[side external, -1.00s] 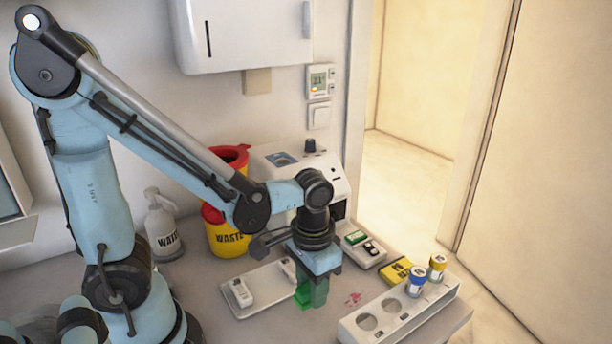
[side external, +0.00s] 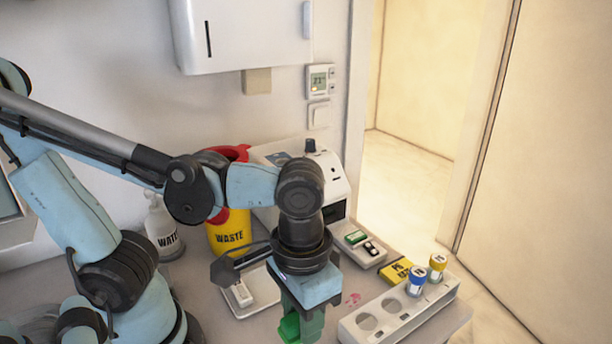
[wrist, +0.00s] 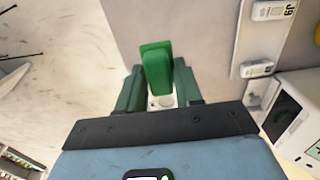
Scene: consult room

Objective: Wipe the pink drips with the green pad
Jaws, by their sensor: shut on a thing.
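My gripper (side external: 303,318) is shut on the green pad (side external: 289,328), which shows at the bottom of the side view. In the wrist view the pad (wrist: 157,68) stands between the two green fingers of my gripper (wrist: 160,88). The pink drips (side external: 352,299) are a small patch on the grey table, to the right of my gripper and left of the white rack. The pad is apart from the drips. I cannot tell whether the pad touches the table. No drips show in the wrist view.
The white rack (side external: 402,311) with two capped tubes stands at the right front. A white tray (side external: 237,309) with small white items lies behind my gripper. A yellow box (side external: 396,271), a waste bin (side external: 229,236) and a white bottle (side external: 162,229) stand farther back.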

